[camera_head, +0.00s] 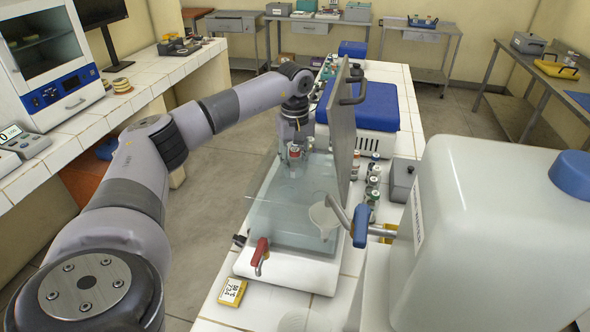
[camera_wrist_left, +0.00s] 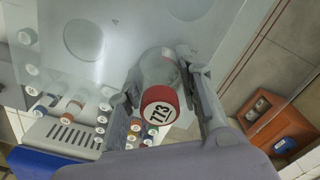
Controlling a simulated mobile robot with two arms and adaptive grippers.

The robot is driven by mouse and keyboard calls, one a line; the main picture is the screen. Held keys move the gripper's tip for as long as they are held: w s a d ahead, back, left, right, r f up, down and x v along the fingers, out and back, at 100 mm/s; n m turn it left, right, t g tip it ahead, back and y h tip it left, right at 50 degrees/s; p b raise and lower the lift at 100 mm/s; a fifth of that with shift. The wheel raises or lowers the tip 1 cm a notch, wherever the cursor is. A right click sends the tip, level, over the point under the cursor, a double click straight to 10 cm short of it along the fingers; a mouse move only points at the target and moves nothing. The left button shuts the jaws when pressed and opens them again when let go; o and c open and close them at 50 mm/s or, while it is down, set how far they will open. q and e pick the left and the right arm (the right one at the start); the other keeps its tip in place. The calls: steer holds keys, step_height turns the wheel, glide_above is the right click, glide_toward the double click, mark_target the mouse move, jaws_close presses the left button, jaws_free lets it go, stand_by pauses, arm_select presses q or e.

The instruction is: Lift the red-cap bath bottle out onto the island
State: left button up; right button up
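The red-cap bottle (camera_head: 294,152) is at the far end of the open water bath (camera_head: 285,268), under my left gripper (camera_head: 297,135). In the left wrist view its red cap (camera_wrist_left: 160,106), with a white top marked 773, faces the camera. Its clear body is beyond the cap, between the fingers of my left gripper (camera_wrist_left: 158,72). Both fingers appear to touch the bottle's sides. How far the bottle's base is from the bath floor cannot be told. The island (camera_head: 405,78) is white-tiled, with clear tiles beyond the bath. My right gripper is not in view.
The raised bath lid (camera_head: 341,125) stands along the bath's right side. Several small capped bottles (camera_head: 373,185) and a grey box (camera_head: 402,180) are beyond it. A large white carboy (camera_head: 490,235) with a blue-handled tap fills the right. A yellow timer (camera_head: 232,291) lies near the front.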

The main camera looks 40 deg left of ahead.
arm_select(q)
steer(key=c, duration=0.6)
steer(key=shift+o, duration=0.2)
steer(key=shift+r, duration=0.15)
steer(key=shift+w+r+b, duration=0.1)
steer(key=shift+r+b, duration=0.2)
steer(key=shift+r, duration=0.3)
step_height(320, 180, up, 9)
steer(key=shift+f+b, duration=0.1)
steer(key=shift+b, duration=0.75)
step_height(320, 180, up, 16)
steer(key=p, duration=1)
steer(key=shift+f+p, duration=0.15)
steer(key=shift+p, duration=0.25)
